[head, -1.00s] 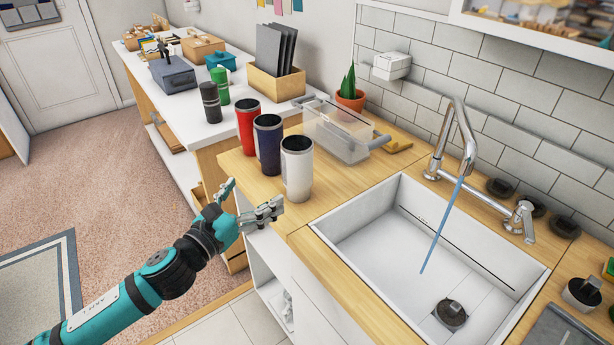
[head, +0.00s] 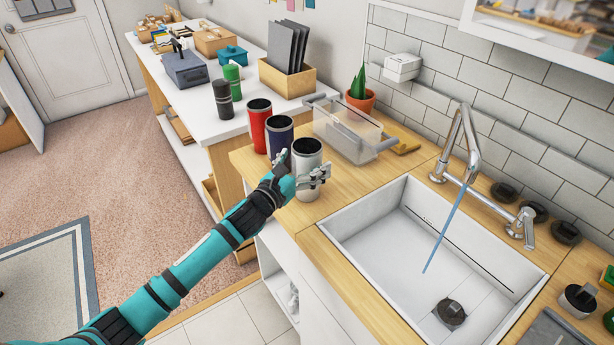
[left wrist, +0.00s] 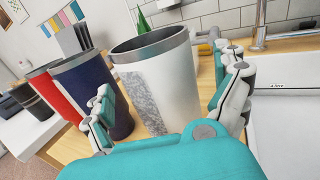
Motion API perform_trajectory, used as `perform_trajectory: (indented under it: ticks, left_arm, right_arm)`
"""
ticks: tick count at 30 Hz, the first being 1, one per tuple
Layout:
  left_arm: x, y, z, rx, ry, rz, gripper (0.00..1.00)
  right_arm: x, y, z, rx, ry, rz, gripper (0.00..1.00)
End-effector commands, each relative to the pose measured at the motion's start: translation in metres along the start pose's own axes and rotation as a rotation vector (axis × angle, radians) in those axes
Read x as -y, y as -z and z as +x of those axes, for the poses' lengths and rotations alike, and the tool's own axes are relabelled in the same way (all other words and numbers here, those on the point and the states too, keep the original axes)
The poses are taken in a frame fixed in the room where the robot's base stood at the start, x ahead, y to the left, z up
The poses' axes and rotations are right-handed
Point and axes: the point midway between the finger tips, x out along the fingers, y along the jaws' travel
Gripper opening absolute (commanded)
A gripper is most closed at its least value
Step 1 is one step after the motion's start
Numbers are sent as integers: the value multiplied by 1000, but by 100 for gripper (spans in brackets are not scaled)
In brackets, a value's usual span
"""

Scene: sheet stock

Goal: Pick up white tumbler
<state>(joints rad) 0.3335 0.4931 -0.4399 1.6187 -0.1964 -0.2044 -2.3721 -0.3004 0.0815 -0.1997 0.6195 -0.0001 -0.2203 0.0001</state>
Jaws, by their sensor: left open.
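The white tumbler (head: 309,159) stands upright on the wooden counter, left of the sink. It also shows large in the left wrist view (left wrist: 172,85), with a grey patch on its side. My left gripper (head: 302,180) is open, with its fingers on either side of the tumbler. In the left wrist view the left gripper (left wrist: 165,100) has one finger at the left and one at the right of the white tumbler. I cannot tell whether either finger touches it. The gripper hides part of the tumbler's lower body in the head view. My right gripper is out of view.
A navy tumbler (head: 279,134) stands close by the white one, and a red tumbler (head: 258,126) is beyond it. A clear bin (head: 345,133) stands behind. The white sink (head: 385,225) and tap (head: 463,145) are to the right.

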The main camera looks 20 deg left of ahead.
Motion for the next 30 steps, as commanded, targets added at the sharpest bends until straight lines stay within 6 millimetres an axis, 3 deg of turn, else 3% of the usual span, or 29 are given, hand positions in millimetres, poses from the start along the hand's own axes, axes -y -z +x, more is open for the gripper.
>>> perform_trajectory:
  ticks: [4,12,30]
  left_arm:
    - [0,-2,15,0,-1,0,98]
    - [0,0,17,0,0,1,97]
    - [-1,0,17,0,-1,1,19]
  right_arm:
    - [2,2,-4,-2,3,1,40]
    - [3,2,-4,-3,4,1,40]
    - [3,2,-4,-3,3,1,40]
